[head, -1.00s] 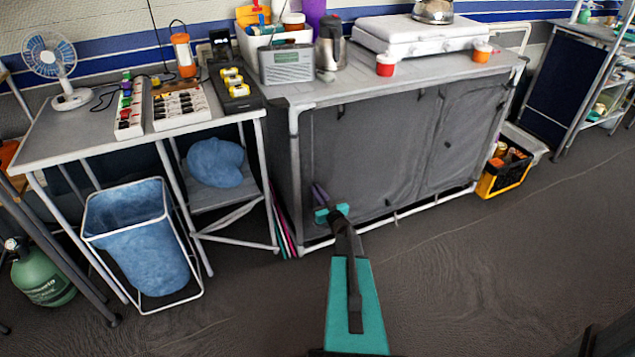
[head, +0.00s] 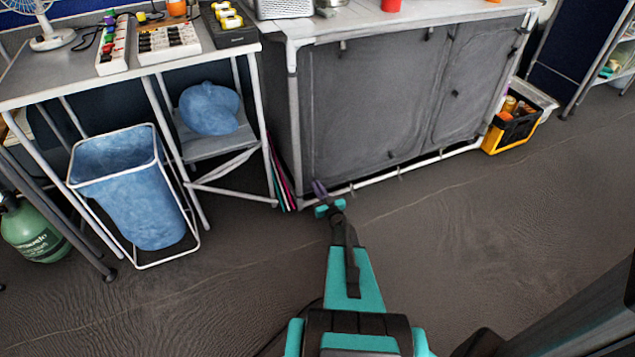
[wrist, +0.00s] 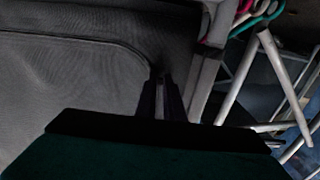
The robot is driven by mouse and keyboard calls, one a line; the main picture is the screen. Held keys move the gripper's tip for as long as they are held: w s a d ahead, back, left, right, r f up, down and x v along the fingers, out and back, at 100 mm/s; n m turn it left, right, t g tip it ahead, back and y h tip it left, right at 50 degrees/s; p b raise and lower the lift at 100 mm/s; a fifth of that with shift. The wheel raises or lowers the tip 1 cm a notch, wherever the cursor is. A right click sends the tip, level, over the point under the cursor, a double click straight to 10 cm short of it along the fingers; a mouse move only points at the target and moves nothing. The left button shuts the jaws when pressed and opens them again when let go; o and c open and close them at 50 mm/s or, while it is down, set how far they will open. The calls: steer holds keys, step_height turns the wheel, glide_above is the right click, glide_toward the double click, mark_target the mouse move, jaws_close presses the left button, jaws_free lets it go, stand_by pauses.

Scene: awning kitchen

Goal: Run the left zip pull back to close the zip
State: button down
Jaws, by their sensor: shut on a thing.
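The grey fabric cabinet (head: 375,105) stands ahead, with its left front panel flat and upright. My gripper (head: 319,187) is at the panel's lower left corner, just above the white bottom rail. In the wrist view the fingertips (wrist: 161,92) are close together against the fabric, beside the cabinet's corner post. They are shut on the left zip pull, which they hide. A curved seam (wrist: 110,38) runs over the grey panel towards the fingertips. Whether the zip's teeth are joined is too small to tell.
A white cabinet leg (head: 293,130) stands close left of my gripper. Further left are a table with a stool and a blue bin (head: 135,190). A yellow crate (head: 510,128) stands at the cabinet's right end. The floor in front is clear.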

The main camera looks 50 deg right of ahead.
steer(key=shift+f, duration=0.5)
steer(key=c, duration=1.9)
jaws_free()
steer(key=shift+o, duration=0.2)
steer(key=shift+s, duration=0.15)
steer(key=p+v, duration=0.2)
steer(key=v, duration=1.1)
steer(key=shift+s+a, duration=0.2)
steer(key=shift+s, duration=0.05)
